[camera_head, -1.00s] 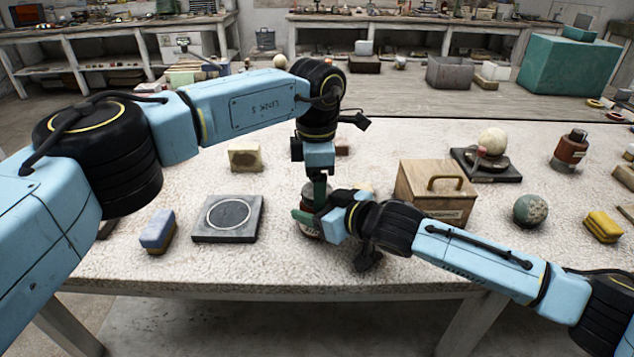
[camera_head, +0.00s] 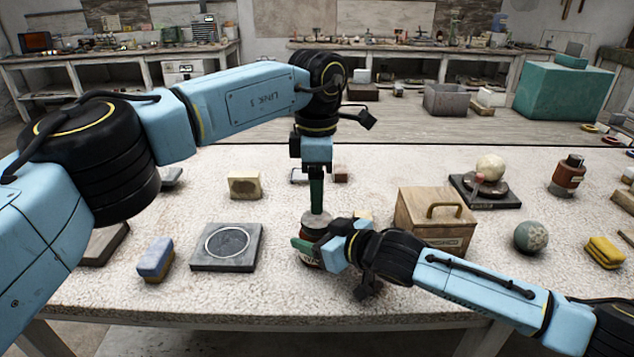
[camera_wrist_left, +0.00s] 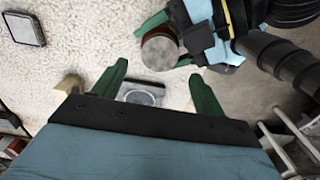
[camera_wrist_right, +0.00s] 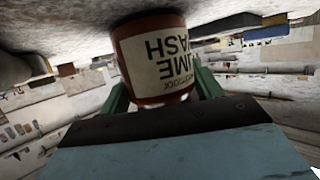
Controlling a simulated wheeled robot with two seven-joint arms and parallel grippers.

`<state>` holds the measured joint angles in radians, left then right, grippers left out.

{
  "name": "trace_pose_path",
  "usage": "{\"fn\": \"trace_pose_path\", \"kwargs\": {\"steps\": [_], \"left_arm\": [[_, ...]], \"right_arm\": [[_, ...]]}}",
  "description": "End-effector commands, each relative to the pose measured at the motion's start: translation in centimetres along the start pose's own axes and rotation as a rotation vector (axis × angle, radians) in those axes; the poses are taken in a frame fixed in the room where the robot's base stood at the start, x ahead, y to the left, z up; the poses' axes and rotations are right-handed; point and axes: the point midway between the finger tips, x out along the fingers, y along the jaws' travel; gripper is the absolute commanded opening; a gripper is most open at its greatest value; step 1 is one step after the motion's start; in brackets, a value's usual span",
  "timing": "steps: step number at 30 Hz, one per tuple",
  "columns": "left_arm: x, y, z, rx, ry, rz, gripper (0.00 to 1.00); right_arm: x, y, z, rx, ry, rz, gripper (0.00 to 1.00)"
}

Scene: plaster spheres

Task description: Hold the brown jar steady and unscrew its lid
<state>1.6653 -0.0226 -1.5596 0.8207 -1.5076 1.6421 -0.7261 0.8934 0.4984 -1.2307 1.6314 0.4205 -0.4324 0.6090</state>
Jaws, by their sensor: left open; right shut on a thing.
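The brown jar (camera_head: 311,258) stands on the pale table, mostly hidden by my right gripper. Its pale label shows close up in the right wrist view (camera_wrist_right: 165,62). My right gripper (camera_head: 312,252) is shut around the jar's body. A greyish disc, seemingly the lid (camera_head: 314,219), tops the jar; the left wrist view shows it too (camera_wrist_left: 159,51). I cannot tell whether it is loosened. My left gripper (camera_head: 316,208) points down just above the jar, open and with nothing between its fingers.
Left of the jar lie a dark slab (camera_head: 205,262) with a pale ring, a blue-and-tan block (camera_head: 155,259) and a yellowish block (camera_head: 244,185). A wooden box (camera_head: 420,216) with a handle stands close on the right. Further right are a speckled sphere (camera_head: 531,236) and a brown bottle (camera_head: 567,176).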

Motion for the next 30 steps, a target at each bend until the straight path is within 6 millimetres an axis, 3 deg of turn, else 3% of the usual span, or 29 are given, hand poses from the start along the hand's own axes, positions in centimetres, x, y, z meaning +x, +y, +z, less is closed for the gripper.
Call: {"fn": "trace_pose_path", "kwargs": {"steps": [10,23,30], "left_arm": [[5.2,0.0,0.0,-0.002,0.000,-0.001,0.72],[6.2,0.0,0.0,-0.002,-0.001,0.000,0.72],[6.2,0.0,0.0,-0.002,-0.001,0.000,0.41]], "right_arm": [[0.0,-0.1,0.1,0.000,-0.001,-0.003,0.01],[0.0,-0.2,0.1,0.001,-0.001,-0.003,0.01],[0.0,-0.2,0.1,0.001,-0.001,-0.003,0.01]]}}
